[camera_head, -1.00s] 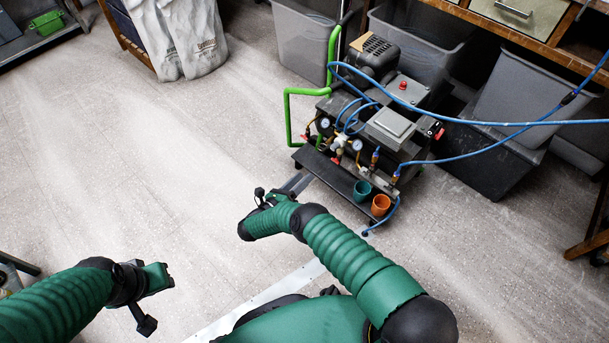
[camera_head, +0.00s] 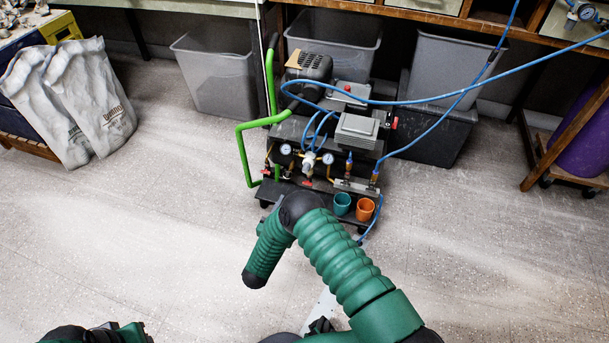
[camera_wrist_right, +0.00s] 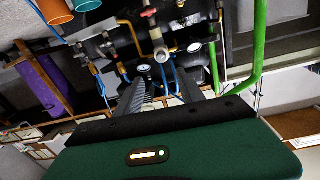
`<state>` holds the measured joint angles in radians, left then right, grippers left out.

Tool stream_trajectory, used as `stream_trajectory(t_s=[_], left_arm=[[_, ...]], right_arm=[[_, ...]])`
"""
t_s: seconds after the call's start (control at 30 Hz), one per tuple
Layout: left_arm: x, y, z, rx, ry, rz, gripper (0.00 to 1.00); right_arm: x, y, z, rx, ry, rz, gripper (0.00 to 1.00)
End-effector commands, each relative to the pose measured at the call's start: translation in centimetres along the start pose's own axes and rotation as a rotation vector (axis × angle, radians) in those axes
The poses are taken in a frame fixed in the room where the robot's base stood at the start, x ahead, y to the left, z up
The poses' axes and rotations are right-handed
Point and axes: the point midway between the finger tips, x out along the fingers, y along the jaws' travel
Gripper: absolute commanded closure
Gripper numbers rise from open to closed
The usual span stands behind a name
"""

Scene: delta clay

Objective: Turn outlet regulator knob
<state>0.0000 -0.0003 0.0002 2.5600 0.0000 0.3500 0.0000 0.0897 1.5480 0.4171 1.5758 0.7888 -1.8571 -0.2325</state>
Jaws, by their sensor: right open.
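The compressor (camera_head: 330,140) stands on the floor. On its front, a pale regulator knob (camera_head: 308,158) sits between a left gauge (camera_head: 285,149) and a right gauge (camera_head: 328,158). In the right wrist view, which is turned over, a round pale-and-brass knob (camera_wrist_right: 161,53) shows above my right gripper (camera_wrist_right: 165,88). Its fingers are apart, point toward the compressor front and hold nothing; I see no contact. In the head view its forearm hangs in front of the compressor and its fingers are hidden. My left gripper shows only partly at the bottom edge, its fingertips out of frame.
A green handle (camera_head: 243,150) rises at the compressor's left. A teal cup (camera_head: 342,203) and an orange cup (camera_head: 365,208) sit at its front right. Blue hoses (camera_head: 440,98) cross to the right. Grey bins (camera_head: 215,75) stand behind.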

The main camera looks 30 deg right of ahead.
Motion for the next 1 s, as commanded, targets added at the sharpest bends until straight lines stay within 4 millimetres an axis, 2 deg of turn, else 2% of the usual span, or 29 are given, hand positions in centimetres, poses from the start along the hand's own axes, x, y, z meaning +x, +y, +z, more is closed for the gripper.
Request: stream_trajectory(t_s=[0.03,0.4,0.53,0.7,0.97,1.0], left_arm=[[1.0,0.0,0.3,0.001,0.000,0.000,0.69],[6.4,0.0,1.5,0.000,-0.001,0.000,0.69],[7.8,0.0,1.9,0.000,-0.001,0.000,0.69],[8.4,0.0,2.0,0.000,0.000,0.000,0.69],[8.3,0.0,2.0,0.000,0.000,0.000,0.69],[8.3,0.0,2.0,0.000,0.000,0.000,0.69]], right_arm=[[1.1,0.1,0.5,0.002,0.004,0.004,0.54],[10.5,0.0,0.5,0.002,0.010,0.004,0.54],[13.2,0.0,0.4,0.001,0.008,0.003,0.54],[14.9,-0.2,0.0,0.000,0.007,0.001,0.54],[15.1,-0.2,-0.2,-0.001,0.006,0.000,0.54],[15.1,-0.2,-0.2,-0.001,0.006,0.000,0.58]])
